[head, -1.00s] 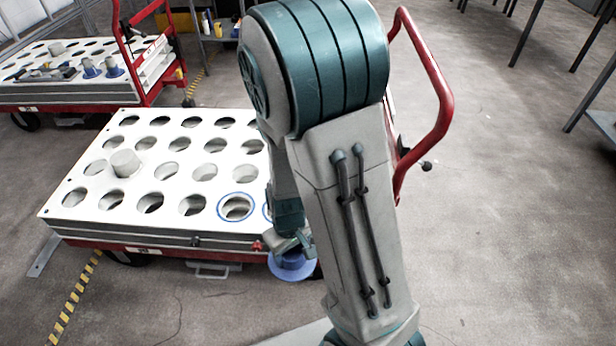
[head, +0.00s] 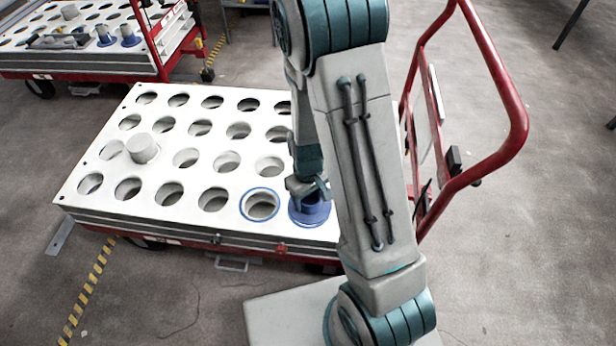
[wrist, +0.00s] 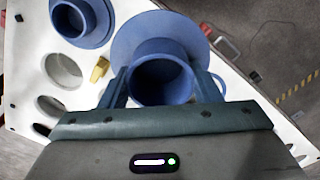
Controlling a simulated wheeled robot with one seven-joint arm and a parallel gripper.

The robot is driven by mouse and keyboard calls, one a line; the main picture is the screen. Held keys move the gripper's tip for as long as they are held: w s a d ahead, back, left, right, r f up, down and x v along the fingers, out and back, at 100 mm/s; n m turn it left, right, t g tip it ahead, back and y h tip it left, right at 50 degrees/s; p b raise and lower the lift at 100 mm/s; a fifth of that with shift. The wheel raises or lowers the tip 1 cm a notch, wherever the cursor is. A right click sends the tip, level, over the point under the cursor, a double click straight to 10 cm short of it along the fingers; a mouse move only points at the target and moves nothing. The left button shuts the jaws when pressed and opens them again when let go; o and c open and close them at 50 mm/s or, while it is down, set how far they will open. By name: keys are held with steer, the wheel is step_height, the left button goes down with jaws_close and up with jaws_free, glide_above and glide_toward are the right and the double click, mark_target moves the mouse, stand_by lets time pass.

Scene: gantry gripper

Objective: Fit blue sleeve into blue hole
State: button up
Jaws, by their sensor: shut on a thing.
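The blue sleeve (head: 310,213), a short tube with a wide flange, is in my gripper (head: 307,187). In the wrist view the fingers grip both sides of the tube of the sleeve (wrist: 162,45). In the head view it appears over the front right part of the white plate (head: 235,168). I cannot tell whether it touches the plate. The blue-rimmed hole (head: 261,205) is just left of the sleeve, open and empty. The spot under the sleeve is hidden. Another blue flanged ring (wrist: 82,22) shows at the wrist view's top left.
A grey cylinder (head: 142,148) stands in the plate among several open holes. A small yellow piece (wrist: 99,69) is beside the sleeve. The red cart handle (head: 510,85) rises to the right of my arm. A second cart (head: 90,62) stands behind left.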

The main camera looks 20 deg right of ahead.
mark_target(309, 196)
steer(key=w+d+f+p, duration=0.1)
steer(key=w+f, duration=0.4)
steer(key=w, duration=0.1)
steer(key=shift+w+d+n+p, duration=0.3)
steer(key=shift+w+n+p, duration=0.05)
steer(key=shift+w+n, duration=0.05)
steer(key=shift+f+b, duration=2.45)
steer(key=shift+f, duration=0.4)
steer(key=shift+s+f+b, duration=0.1)
steer(key=shift+f+b, duration=1.55)
steer(key=shift+f, duration=0.05)
steer(key=o, duration=1.2)
steer(key=shift+r, duration=0.15)
step_height(309, 196, up, 14)
steer(key=p, duration=0.3)
steer(key=shift+f, duration=0.2)
